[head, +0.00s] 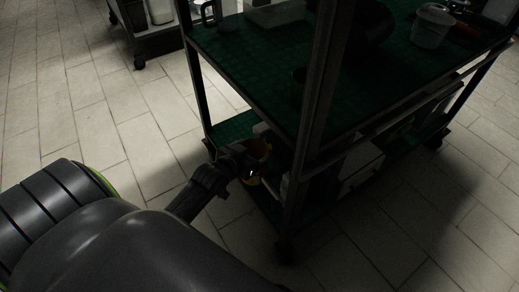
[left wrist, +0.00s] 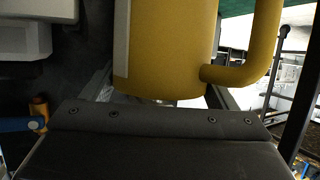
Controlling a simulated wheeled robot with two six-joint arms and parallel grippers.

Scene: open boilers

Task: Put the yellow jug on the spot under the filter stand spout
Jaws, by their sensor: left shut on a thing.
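The yellow jug (left wrist: 165,50) fills the upper middle of the left wrist view, upright, with its curved handle (left wrist: 262,45) on the right side. My left gripper (left wrist: 165,100) is shut on the jug near its lower part. In the head view my left gripper (head: 236,166) reaches into the lower level of a dark cart, and a small part of the yellow jug (head: 257,148) shows beside it, mostly in shadow. I cannot make out the filter stand, its spout or the spot under it. My right gripper is not in view.
The cart's dark upright post (head: 318,90) stands just right of my left gripper. The green upper shelf (head: 235,62) above it holds a white tub (head: 432,26). White boxes (head: 357,165) sit on the lower level. Tiled floor (head: 90,100) at left is clear.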

